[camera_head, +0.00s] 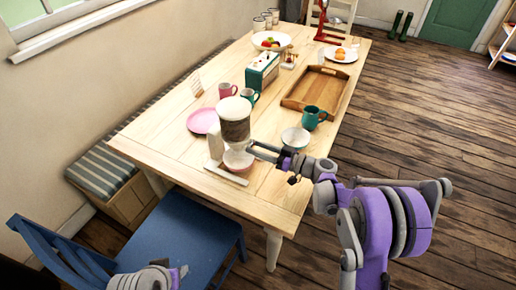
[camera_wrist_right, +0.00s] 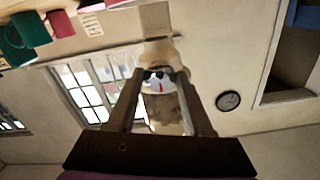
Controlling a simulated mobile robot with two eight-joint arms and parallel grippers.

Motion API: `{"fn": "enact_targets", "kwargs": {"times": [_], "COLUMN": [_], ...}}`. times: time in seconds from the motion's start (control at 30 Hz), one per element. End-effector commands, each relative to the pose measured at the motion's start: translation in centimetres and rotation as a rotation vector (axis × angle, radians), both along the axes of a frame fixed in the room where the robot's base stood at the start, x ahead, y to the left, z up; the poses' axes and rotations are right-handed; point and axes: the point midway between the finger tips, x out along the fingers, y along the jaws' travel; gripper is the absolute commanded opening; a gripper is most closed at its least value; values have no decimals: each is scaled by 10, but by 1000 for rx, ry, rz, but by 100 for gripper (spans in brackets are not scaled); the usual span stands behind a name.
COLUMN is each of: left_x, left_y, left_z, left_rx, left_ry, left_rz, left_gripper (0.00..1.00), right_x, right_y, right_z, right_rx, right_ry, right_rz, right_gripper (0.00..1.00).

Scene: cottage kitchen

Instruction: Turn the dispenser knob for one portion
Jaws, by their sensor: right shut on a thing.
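The dispenser (camera_head: 235,122) stands on the near part of the wooden table, with a white lid, a brownish clear container and a white stand. A pinkish bowl (camera_head: 238,161) sits under its outlet. My right gripper (camera_head: 252,147) reaches it from the right, at the knob's height. In the right wrist view, the fingers close in on the knob (camera_wrist_right: 161,86), a pale round face with a red mark; the gripper (camera_wrist_right: 159,74) is shut on it. The fingers partly cover the knob's sides. Part of my left arm shows at the bottom left; its gripper is out of view.
A blue chair (camera_head: 182,235) stands at the near edge.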

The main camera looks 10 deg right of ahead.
Motion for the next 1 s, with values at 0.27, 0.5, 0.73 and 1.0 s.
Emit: {"fn": "enact_targets", "kwargs": {"times": [0.27,0.5,0.73,1.0], "left_x": [-2,-3,-3,-3], "left_y": [0,0,0,0], "left_z": [-17,-21,-21,-21], "left_rx": [0,0,0,0], "left_ry": [6,7,7,7], "left_rz": [0,0,0,0], "left_gripper": [50,50,50,50], "right_x": [-1,-1,-1,-1], "right_y": [0,0,0,0], "right_z": [-2,0,0,0], "right_rx": [174,257,258,258], "right_ry": [261,384,387,386], "right_rz": [-1,0,0,0], "right_gripper": [0,0,0,81]}}
